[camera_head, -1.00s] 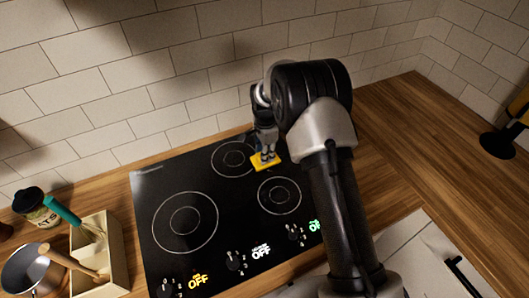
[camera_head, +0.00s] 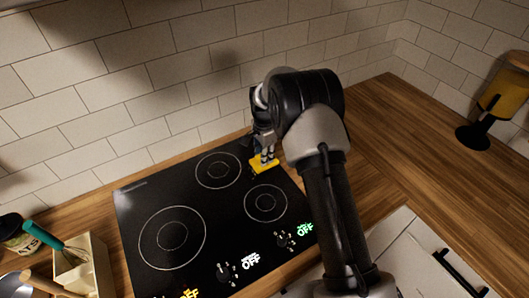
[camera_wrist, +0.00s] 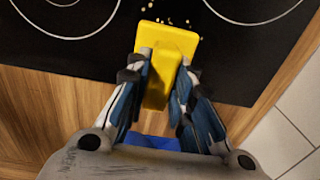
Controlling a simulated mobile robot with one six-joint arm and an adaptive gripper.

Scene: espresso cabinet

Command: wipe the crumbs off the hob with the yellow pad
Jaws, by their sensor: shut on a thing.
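The yellow pad (camera_head: 264,166) is held in my gripper (camera_head: 264,155) at the back right of the black hob (camera_head: 220,205). In the wrist view my gripper (camera_wrist: 160,85) is shut on the yellow pad (camera_wrist: 172,40), with a finger on each side of its handle part. The pad lies over the hob's edge area; I cannot tell if it touches the glass. Small pale crumbs (camera_wrist: 170,20) lie on the hob just beyond the pad in the wrist view. The crumbs cannot be made out in the head view.
A wooden utensil box (camera_head: 88,270) with a green-handled whisk (camera_head: 60,245) stands left of the hob. Knobs (camera_head: 225,272) line the hob's front. A tiled wall (camera_head: 180,70) rises behind. The wooden counter (camera_head: 400,130) to the right is mostly clear; a yellow and black dispenser (camera_head: 490,110) stands there.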

